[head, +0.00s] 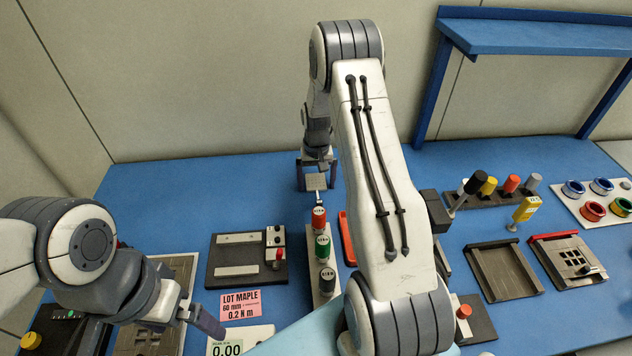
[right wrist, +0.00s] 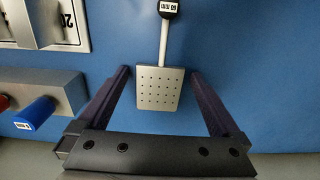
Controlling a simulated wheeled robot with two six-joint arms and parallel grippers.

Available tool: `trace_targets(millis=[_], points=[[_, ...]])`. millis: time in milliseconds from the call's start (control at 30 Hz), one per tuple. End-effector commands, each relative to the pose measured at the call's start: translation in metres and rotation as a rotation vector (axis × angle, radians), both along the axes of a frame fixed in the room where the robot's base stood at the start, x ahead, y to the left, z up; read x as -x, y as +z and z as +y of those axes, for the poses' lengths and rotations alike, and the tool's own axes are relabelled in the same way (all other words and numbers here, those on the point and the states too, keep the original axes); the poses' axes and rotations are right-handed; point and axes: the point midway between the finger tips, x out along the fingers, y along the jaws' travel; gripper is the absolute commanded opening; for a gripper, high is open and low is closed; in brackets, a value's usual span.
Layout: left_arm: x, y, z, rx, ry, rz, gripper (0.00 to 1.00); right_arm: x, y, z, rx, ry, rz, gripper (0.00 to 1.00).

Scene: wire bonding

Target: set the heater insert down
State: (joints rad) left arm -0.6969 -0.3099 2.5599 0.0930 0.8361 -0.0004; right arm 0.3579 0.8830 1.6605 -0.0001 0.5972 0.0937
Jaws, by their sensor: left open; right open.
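The heater insert (head: 316,181) is a small square metal plate with a grid of holes, at the back of the blue bench in the head view. In the right wrist view the insert (right wrist: 157,88) shows with a thin white stem and a black end labelled 60 mm. My right gripper (right wrist: 160,88) is open around the plate, with a gap on both sides; it also shows in the head view (head: 316,178). The plate appears to lie on the bench. My left gripper (head: 205,319) is open and empty at the lower left.
A rack with red, green and black labelled caps (head: 322,246) stands just in front of the insert. A grey block with a blue peg (right wrist: 35,113) is left in the right wrist view. A dark fixture (head: 225,268) lies left of the rack. Blue bench is clear at back left.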

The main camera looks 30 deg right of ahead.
Motion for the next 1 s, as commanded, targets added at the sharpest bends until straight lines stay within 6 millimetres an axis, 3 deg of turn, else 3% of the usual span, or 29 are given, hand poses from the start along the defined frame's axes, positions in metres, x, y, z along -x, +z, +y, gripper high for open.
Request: trace_targets(millis=[267, 700, 1000], points=[[0.0, 0.02, 0.0, 0.0, 0.0, 0.0, 1.0, 0.0, 0.026, 0.0, 0.0, 0.0, -0.001, 1.0], [0.0, 0.084, 0.0, 0.0, 0.003, 0.0, 1.0, 0.0, 0.11, 0.0, 0.0, 0.0, -0.001, 1.0], [0.0, 0.091, 0.0, 0.0, 0.004, 0.0, 1.0, 0.0, 0.123, 0.0, 0.0, 0.0, 0.0, 1.0]])
